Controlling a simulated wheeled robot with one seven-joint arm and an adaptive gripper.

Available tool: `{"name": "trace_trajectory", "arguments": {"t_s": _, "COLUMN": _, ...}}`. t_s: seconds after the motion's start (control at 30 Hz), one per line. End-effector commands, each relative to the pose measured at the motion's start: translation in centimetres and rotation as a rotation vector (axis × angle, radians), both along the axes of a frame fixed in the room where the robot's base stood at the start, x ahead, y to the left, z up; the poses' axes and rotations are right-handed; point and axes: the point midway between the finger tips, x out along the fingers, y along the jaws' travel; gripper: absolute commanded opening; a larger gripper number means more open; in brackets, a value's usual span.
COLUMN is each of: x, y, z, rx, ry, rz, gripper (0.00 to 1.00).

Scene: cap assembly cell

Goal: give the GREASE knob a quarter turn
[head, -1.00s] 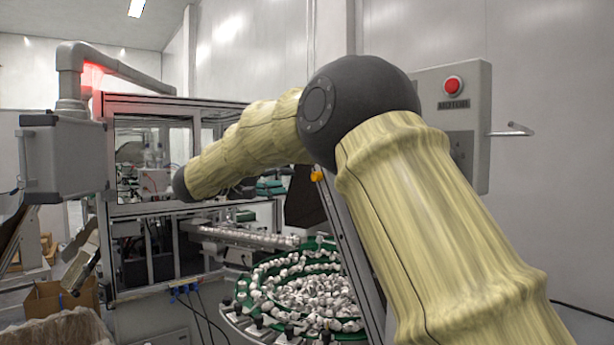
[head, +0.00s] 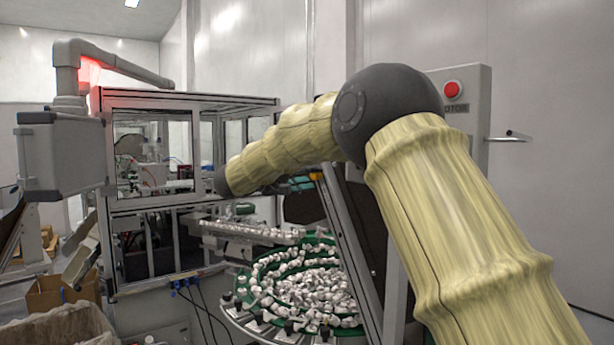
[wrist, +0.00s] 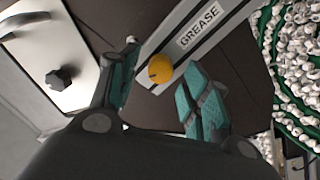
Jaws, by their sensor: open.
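The GREASE knob (wrist: 160,68) is a small round yellow-orange knob beside the printed GREASE label (wrist: 199,25) on a grey metal bar in the wrist view. In the head view a bit of the yellow knob (head: 314,177) shows at the edge of my arm. My gripper (wrist: 165,95) is open and empty, with teal-padded fingers on either side of the knob in the wrist picture. I cannot tell how far the fingertips are from it.
A green feeder bowl (head: 262,270) full of white caps stands below the arm. A grey panel with a red button (head: 452,90) is on the right. The wrist view shows a pale plate (wrist: 62,50) with a black knob (wrist: 60,78) and a handle. A framed machine enclosure (head: 150,100) stands left.

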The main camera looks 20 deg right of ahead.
Motion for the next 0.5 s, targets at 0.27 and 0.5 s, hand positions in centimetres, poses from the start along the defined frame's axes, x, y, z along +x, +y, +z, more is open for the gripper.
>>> {"name": "trace_trajectory", "arguments": {"t_s": 0.27, "x": -0.01, "y": 0.01, "z": 0.01, "rx": 0.000, "ry": 0.000, "rz": 0.000, "gripper": 0.08}}
{"name": "trace_trajectory", "arguments": {"t_s": 0.5, "x": -0.01, "y": 0.02, "z": 0.01, "rx": 0.002, "ry": -0.006, "rz": 0.000, "gripper": 0.02}}
